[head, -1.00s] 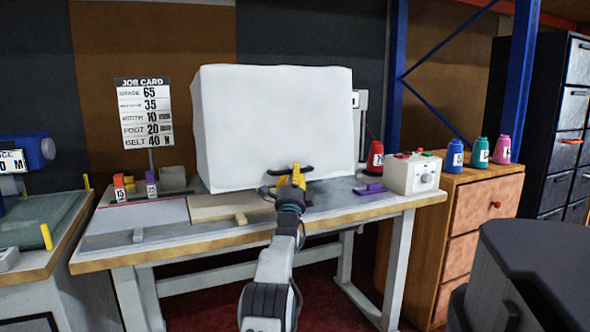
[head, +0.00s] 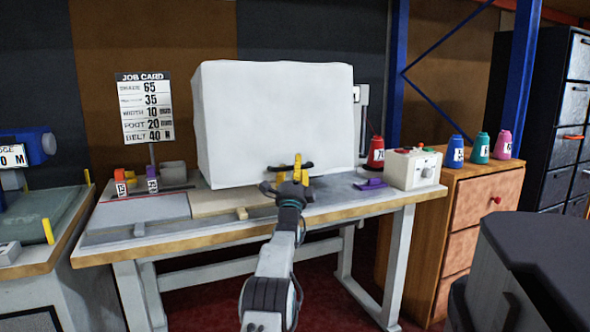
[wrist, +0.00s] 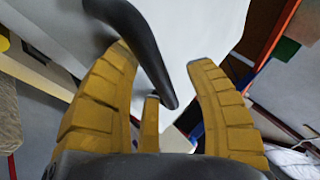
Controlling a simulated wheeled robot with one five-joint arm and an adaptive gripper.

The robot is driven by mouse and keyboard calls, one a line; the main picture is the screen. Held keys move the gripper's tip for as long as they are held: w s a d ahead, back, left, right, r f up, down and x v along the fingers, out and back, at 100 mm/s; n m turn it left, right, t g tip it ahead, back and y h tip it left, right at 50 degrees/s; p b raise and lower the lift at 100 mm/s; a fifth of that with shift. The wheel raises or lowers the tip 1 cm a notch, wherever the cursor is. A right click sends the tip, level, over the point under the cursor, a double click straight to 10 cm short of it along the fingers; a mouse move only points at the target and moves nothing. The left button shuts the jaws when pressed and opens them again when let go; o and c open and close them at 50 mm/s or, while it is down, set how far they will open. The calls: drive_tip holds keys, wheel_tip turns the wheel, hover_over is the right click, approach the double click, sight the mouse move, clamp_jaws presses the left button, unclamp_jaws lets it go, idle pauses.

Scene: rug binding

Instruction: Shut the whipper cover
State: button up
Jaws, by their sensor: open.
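The whipper cover (head: 275,115) is a large white box-shaped hood on the worktable. It also fills much of the upper wrist view (wrist: 205,28). A black bar handle (head: 304,165) is low at its front. My gripper (head: 290,166) is at the front of the cover by this handle, its yellow fingers open. In the wrist view the black handle (wrist: 150,50) slants between the spread fingertips of my gripper (wrist: 163,58). I cannot tell whether they touch it. What is under the cover is hidden.
The worktable (head: 235,232) has a job card (head: 146,105) at the left and a white control box (head: 412,169) at the right. A purple piece (head: 370,184) lies near the front right. Coloured cones (head: 480,148) stand on a wooden cabinet (head: 480,205).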

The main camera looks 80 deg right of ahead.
drive_tip(key=shift+a, duration=0.1)
drive_tip(key=v, duration=1.1)
drive_tip(key=shift+a+f, duration=0.25)
drive_tip(key=shift+a, duration=0.1)
idle(0.4)
drive_tip(key=shift+o, duration=0.4)
